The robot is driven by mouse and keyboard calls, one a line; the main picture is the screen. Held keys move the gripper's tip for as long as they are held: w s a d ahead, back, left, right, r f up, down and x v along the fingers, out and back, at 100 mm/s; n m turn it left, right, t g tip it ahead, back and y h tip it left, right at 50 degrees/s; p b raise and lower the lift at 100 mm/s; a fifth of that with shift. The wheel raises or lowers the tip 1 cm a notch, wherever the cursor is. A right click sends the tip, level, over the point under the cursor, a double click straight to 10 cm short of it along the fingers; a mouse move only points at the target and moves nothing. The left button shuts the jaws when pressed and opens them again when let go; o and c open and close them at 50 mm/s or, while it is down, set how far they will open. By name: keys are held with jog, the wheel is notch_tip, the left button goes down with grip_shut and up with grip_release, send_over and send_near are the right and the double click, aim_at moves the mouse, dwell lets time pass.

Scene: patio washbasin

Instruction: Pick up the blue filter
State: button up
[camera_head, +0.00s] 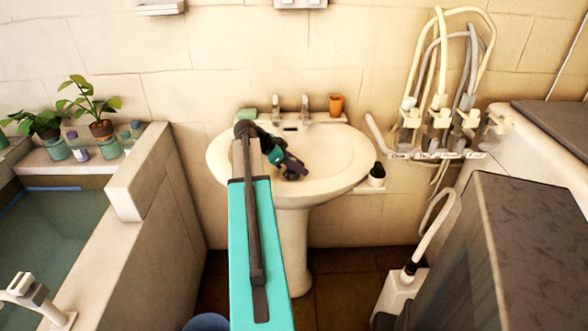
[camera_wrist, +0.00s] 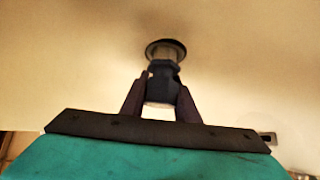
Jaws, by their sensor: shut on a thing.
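The blue filter (camera_wrist: 162,82) is a small dark blue piece between my fingers in the wrist view. My gripper (camera_wrist: 163,90) is shut on it, with one dark finger on each side. Just beyond it is a dark round ring (camera_wrist: 180,46) on the pale basin surface; I cannot tell whether the filter touches it. In the head view my gripper (camera_head: 293,168) is inside the bowl of the white washbasin (camera_head: 345,165), and I cannot make out the filter there.
An orange cup (camera_head: 336,104), a green soap block (camera_head: 247,114) and two taps (camera_head: 304,106) are along the basin's back edge. A dark bottle (camera_head: 377,175) stands at its right. Hoses (camera_head: 440,60) hang on the right wall. A water tub (camera_head: 60,230) is at the left.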

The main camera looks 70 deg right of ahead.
jog(key=shift+r, duration=0.15)
notch_tip(320, 180, up, 10)
jog(key=shift+b, duration=0.35)
dwell(0.3)
dwell(0.6)
